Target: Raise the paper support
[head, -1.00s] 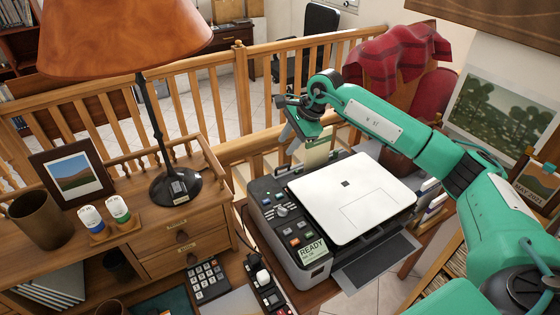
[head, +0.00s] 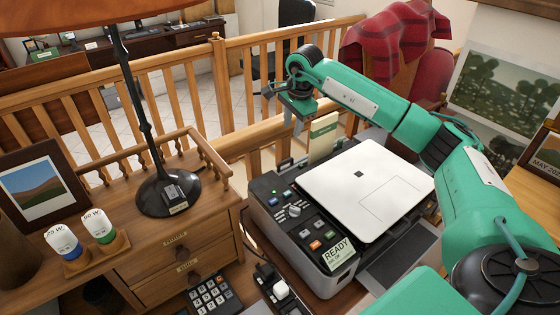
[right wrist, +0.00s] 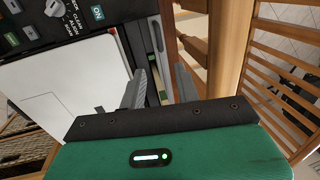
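The printer (head: 345,215) stands on the desk with its white lid closed and a READY label at the front corner. A narrow cream paper support (head: 323,138) stands upright at its back edge, with a green band across it. My right gripper (head: 297,128) is just left of the support's upper part, fingers pointing down. In the right wrist view, its two grey fingers (right wrist: 160,88) are apart, with thin cream and green edges seen beyond the gap. I cannot tell whether a finger touches the support. My left gripper is not in view.
A wooden railing (head: 250,100) runs behind the printer. A desk lamp (head: 168,190), two bulbs on a stand and a framed picture (head: 42,190) are at the left. A draped red chair (head: 395,50) stands behind my right arm. A keypad (head: 212,295) lies in front.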

